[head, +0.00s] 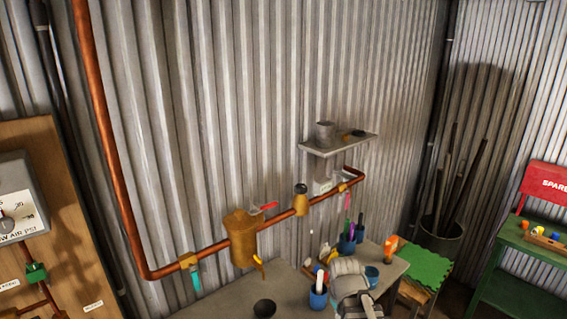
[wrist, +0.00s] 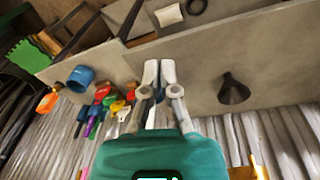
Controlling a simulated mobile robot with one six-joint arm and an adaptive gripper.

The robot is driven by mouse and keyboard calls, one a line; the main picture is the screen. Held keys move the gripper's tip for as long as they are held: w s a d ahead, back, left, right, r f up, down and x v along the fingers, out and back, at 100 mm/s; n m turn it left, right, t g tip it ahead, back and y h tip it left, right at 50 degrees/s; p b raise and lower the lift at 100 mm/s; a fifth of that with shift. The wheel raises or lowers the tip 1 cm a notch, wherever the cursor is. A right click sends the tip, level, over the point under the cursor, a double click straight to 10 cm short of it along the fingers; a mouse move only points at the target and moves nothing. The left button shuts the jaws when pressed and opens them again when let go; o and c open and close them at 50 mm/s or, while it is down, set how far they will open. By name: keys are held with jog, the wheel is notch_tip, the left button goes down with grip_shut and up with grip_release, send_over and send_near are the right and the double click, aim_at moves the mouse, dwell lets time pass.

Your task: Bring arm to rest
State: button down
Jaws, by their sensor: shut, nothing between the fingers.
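My gripper (wrist: 160,68) is shut and empty in the wrist view, its two pale fingertips close together over the grey bench (wrist: 275,65). A grey-white part at the lower middle of the head view looks like my arm, above the bench (head: 215,303); the fingers cannot be made out there. A black funnel (wrist: 233,90) lies to the right of the fingers in the wrist view, apart from them. A blue cup (wrist: 80,78) and several coloured tools (wrist: 108,100) are to the left.
A copper pipe (head: 165,271) with a brass canister (head: 241,238) runs along the corrugated wall behind the bench. A small shelf (head: 340,145) is above it. A green stool (head: 425,264) and a green table (head: 520,290) stand right. The air above the bench's left part is clear.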

jog(key=shift+s+d+f+m+g+y+b, duration=0.2)
jog(key=shift+s+f+m+b, duration=0.35)
jog(key=shift+s+f+m, duration=0.45)
jog(key=shift+s+d+f+m+g+y+b, duration=0.1)
jog(key=shift+s+d+f+m+g+b, duration=0.2)
jog(key=shift+s+f+m+b, duration=0.55)
